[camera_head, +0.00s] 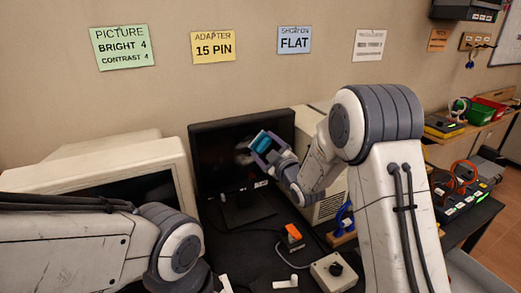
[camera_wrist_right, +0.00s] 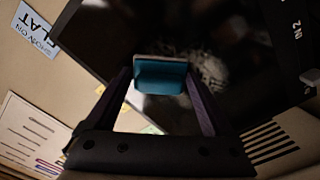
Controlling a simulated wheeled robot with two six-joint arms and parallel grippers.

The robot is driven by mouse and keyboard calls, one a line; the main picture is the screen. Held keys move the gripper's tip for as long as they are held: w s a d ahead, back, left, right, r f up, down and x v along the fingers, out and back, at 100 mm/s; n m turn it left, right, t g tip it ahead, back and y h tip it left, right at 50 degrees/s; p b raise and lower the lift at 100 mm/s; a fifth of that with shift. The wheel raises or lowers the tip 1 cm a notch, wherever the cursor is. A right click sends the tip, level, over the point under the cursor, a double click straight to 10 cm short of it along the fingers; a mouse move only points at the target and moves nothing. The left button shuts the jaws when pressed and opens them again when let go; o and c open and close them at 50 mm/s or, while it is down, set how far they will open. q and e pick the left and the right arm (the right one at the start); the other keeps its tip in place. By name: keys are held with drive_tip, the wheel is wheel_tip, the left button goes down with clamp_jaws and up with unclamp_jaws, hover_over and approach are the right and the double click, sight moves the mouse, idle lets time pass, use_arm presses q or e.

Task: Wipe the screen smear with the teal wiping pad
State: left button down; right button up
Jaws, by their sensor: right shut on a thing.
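The dark flat monitor (camera_head: 215,160) stands upright on the table between two beige cases. My right gripper (camera_head: 265,147) is shut on the teal wiping pad (camera_head: 262,142), in front of the upper right part of the screen. In the right wrist view the pad (camera_wrist_right: 160,76) sits between the two purple fingers. A pale grey smear (camera_wrist_right: 208,70) shows on the dark screen just beside and behind the pad. I cannot tell whether the pad touches the glass. My left arm comes in at the lower left of the head view, and its gripper is not visible.
A beige CRT monitor (camera_head: 180,165) stands left of the flat one. A grey box with a black knob (camera_head: 333,270) and an orange-tipped item (camera_head: 292,233) lie on the dark table. Wall signs hang above. Shelves with coloured bins (camera_head: 487,110) are at the right.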

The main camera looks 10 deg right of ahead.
drive_tip(key=shift+w+d+b, duration=0.15)
drive_tip(key=shift+w+d, duration=0.05)
drive_tip(key=shift+d, duration=0.3)
drive_tip(key=shift+w+d+b, duration=0.15)
drive_tip(key=shift+w+d, duration=0.05)
drive_tip(key=shift+d, duration=0.3)
drive_tip(key=shift+w+d+r, duration=0.1)
drive_tip(key=shift+w+d, duration=0.2)
drive_tip(key=shift+d, duration=0.5)
drive_tip(key=shift+b+v, duration=1.4)
drive_tip(key=shift+v, duration=1.6)
drive_tip(key=shift+b+v, duration=0.4)
drive_tip(key=shift+v, duration=1.05)
